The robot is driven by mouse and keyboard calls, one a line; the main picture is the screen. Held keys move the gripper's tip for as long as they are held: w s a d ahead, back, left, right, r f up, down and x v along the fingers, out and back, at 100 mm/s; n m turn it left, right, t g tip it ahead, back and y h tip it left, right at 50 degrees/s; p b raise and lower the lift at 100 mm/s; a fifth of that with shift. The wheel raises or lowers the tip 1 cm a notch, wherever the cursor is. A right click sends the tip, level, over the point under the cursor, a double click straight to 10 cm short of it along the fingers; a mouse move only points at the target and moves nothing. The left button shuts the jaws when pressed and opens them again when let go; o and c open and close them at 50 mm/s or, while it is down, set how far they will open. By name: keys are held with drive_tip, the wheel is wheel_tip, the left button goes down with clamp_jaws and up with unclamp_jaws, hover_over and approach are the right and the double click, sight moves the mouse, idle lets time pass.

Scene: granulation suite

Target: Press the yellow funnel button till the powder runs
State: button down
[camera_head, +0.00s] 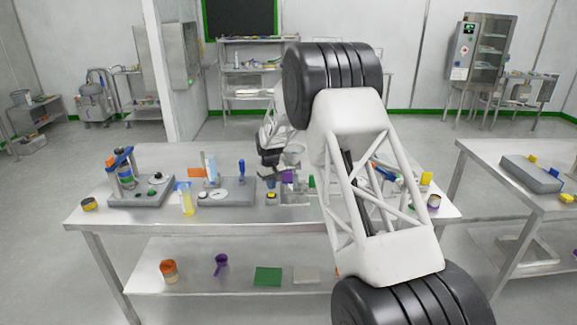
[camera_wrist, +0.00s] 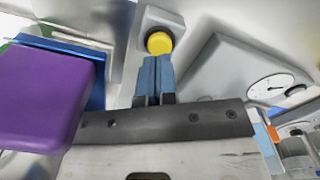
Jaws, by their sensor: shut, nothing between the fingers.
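The yellow button (camera_wrist: 159,43) sits on a light grey square base in the wrist view, just beyond my fingertips. In the head view the yellow button (camera_head: 271,196) is small, near the front of the middle table. My gripper (camera_wrist: 158,63) is shut, its two blue fingers side by side and pointing at the button. The tips look very close to it; I cannot tell whether they touch. In the head view my gripper (camera_head: 271,181) is dark and hangs just above the button.
A purple block (camera_wrist: 40,95) with a blue part behind it fills the left of the wrist view, near my gripper. A grey scale (camera_wrist: 235,85) with a round dial stands at right. My arm hides the table's right part in the head view.

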sight(271, 193)
drive_tip(key=shift+r, duration=2.1)
drive_tip(key=shift+s, duration=0.1)
idle(1.1)
drive_tip(key=shift+s+d+r+n+t+h, duration=0.1)
drive_tip(key=shift+s+d+n+t+h, duration=0.05)
drive_tip(key=shift+n+h, duration=0.35)
drive_tip(key=shift+s+d+n+t+h, duration=0.1)
drive_tip(key=shift+s+n+t+h, duration=0.05)
drive_tip(key=shift+n+h, duration=0.35)
drive_tip(key=shift+w+a+r+n+t+h, duration=0.1)
drive_tip(key=shift+r+n+t+h, duration=0.65)
drive_tip(key=shift+n, duration=0.6)
drive_tip(key=shift+s+a+r+n+t+h, duration=0.1)
drive_tip(key=shift+r+n+t+h, duration=0.45)
drive_tip(key=shift+n+t+h, duration=0.65)
drive_tip(key=shift+w+r+n+t+h, duration=0.1)
drive_tip(key=shift+r+n+t+h, duration=0.5)
drive_tip(key=shift+n, duration=0.95)
drive_tip(key=shift+r, duration=0.1)
drive_tip(key=shift+f, duration=4.4)
